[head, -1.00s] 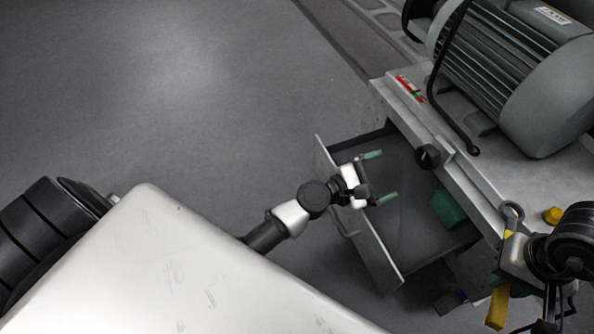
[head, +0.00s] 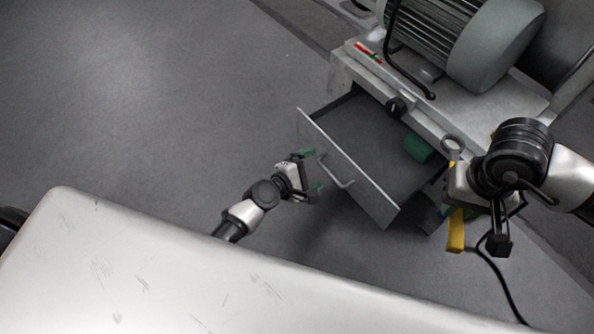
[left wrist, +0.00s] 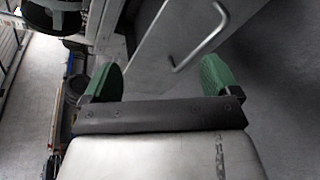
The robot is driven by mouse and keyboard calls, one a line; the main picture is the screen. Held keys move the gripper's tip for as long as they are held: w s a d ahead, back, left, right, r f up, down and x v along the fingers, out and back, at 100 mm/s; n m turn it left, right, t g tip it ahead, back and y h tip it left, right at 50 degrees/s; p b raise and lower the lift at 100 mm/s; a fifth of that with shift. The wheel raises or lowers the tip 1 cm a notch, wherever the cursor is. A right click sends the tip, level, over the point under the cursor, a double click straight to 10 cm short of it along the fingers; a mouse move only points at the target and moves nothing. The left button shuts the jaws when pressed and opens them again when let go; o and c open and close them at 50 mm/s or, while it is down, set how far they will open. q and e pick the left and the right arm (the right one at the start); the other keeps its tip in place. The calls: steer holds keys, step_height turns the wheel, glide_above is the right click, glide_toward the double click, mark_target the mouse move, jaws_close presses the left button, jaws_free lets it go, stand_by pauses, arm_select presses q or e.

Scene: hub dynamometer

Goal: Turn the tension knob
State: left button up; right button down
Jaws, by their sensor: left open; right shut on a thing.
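A black knob (head: 397,107) sits on the front face of the grey bench, below the motor; I take it for the tension knob. My left gripper (head: 312,170) is open and empty, just in front of the open drawer and well to the lower left of the knob. Its green fingertips show apart in the left wrist view (left wrist: 160,78). My right gripper (head: 462,188), with a yellow finger, is at the bench's right front. It is shut on a grey ring-ended tool (head: 452,143), partly hidden by the gripper.
The drawer (head: 350,165) stands open below the knob, with its bar handle (head: 335,172) facing my left gripper. A green object (head: 418,148) lies in it. The grey motor (head: 465,40) is on the bench. A black cable (head: 500,285) runs over the floor. The floor at left is clear.

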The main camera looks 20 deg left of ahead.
step_height(320, 180, up, 2)
steer(key=shift+s+a+r+p, duration=0.1)
steer(key=shift+p, duration=0.45)
arm_select(q)
steer(key=shift+s+a+f+m+g+y, duration=0.4)
steer(key=shift+s+a+f+m+g, duration=0.15)
steer(key=shift+s, duration=0.25)
arm_select(e)
steer(key=shift+r, duration=0.1)
